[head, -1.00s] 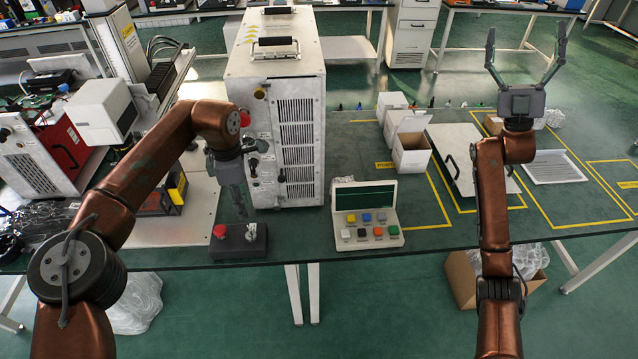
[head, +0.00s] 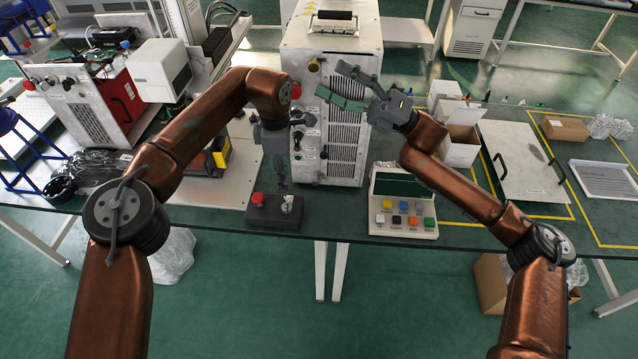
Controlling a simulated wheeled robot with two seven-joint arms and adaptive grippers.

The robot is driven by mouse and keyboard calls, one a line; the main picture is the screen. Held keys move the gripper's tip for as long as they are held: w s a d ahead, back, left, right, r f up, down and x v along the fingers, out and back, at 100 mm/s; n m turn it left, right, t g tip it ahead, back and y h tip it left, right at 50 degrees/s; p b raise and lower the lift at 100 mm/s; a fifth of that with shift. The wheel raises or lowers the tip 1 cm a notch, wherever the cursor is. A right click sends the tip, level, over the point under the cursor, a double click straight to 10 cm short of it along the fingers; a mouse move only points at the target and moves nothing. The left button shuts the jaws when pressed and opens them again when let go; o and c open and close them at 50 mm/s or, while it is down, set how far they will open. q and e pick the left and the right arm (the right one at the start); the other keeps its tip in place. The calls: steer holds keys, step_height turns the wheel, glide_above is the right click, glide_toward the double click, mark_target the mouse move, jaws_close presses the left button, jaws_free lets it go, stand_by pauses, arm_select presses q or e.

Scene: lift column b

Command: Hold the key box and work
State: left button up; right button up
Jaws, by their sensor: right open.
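A small dark control box (head: 273,212) with a red button on its left and a key-like switch on its right lies near the table's front edge. A light console (head: 402,222) with a dark green screen and several coloured keys stands to its right. My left gripper (head: 281,182) points down just above the dark box. Its fingers are seen edge-on, so I cannot tell their opening or whether they touch the box. My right gripper (head: 334,82) is open and empty, pointing left in front of the tall cabinet.
The tall white vented cabinet (head: 350,48) stands behind the dark box. White cartons (head: 460,148), a flat panel with a handle (head: 519,165) and a white tray (head: 606,178) lie to the right. Machines crowd the left. A narrow strip of table is clear in front.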

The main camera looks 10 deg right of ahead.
steer(key=s+a+f+n+g+h, duration=0.1)
steer(key=a+f+n+g+h, duration=0.3)
steer(key=f, duration=0.8)
steer(key=n+h, duration=0.5)
steer(key=n, duration=0.3)
glide_toward(302, 210)
steer(key=shift+t, duration=0.3)
steer(key=a, duration=0.4)
steer(key=shift+w+a+f, duration=0.1)
steer(key=shift+f, duration=0.05)
steer(key=shift+a+f+n, duration=0.1)
steer(key=shift+f+n, duration=0.1)
steer(key=shift+n, duration=0.1)
steer(key=x, duration=0.7)
steer(key=shift+w+a+f, duration=0.1)
steer(key=shift+a+f, duration=0.05)
steer(key=shift+c, duration=0.7)
